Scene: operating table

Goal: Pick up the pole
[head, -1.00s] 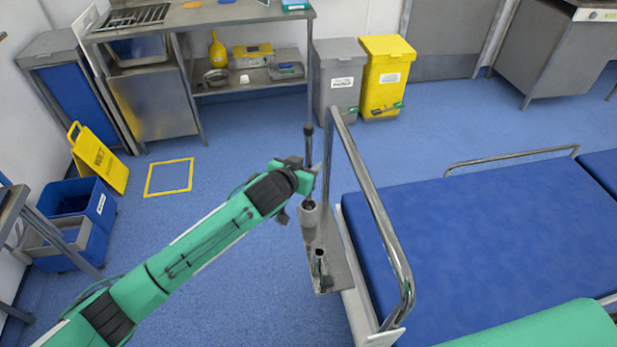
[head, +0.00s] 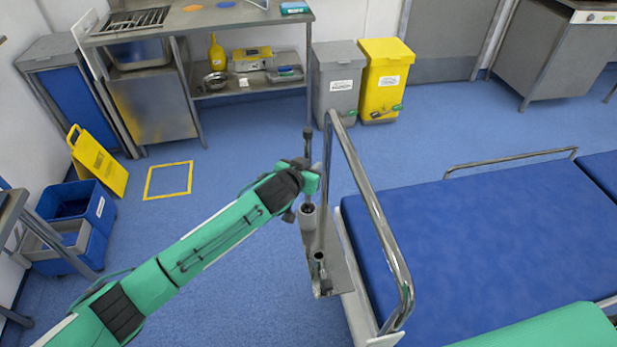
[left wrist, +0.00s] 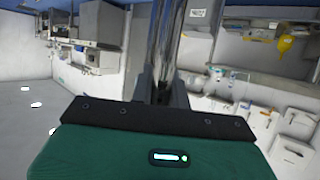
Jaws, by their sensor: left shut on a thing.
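The pole (head: 307,144), thin with a dark top, stands upright at the near left end of the blue bed. Its lower part runs down toward a grey cup-shaped holder (head: 308,218). My left gripper (head: 305,172) is at the pole, below its dark top, and is shut on it. In the left wrist view the pole (left wrist: 168,45) shows as a shiny upright shaft between the dark fingers (left wrist: 162,88). The gripper partly hides the pole in the head view. My right gripper is not in view; a green part of my body shows at lower right.
A bent metal bed rail (head: 372,205) stands close to the right of the pole. A grey bracket (head: 335,265) with a second small holder is below. The blue bed (head: 480,230) fills the right. Open blue floor (head: 240,165) lies left and behind.

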